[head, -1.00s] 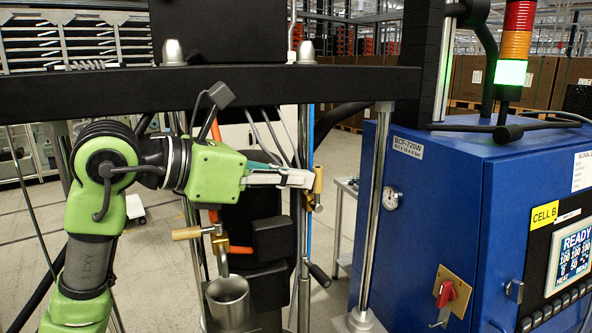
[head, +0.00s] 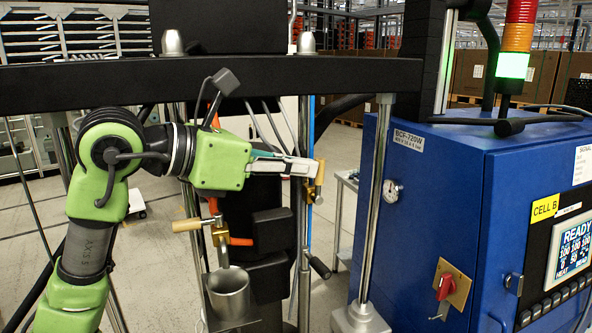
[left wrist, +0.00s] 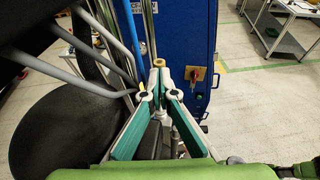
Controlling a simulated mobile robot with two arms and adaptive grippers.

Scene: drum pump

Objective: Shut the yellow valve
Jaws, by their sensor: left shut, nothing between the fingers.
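A brass-yellow valve handle (head: 320,173) stands about upright beside the blue hose in the head view. In the left wrist view, its round yellow end (left wrist: 159,63) shows just beyond the fingertips. My left gripper (head: 305,168) is shut and empty, its tips right at the handle's left side. I cannot tell whether they touch it. The same gripper shows in the left wrist view (left wrist: 158,85). A second brass valve (head: 220,238) with a tan handle (head: 188,225) pointing left sits lower, over a metal cup. My right gripper is not in view.
The metal cup (head: 228,292) stands below my left arm. A black crossbeam (head: 250,75) runs above the gripper. A steel post (head: 374,205) and a blue cabinet (head: 425,210) with a red switch (head: 445,288) stand to the right. Black hoses hang behind the gripper.

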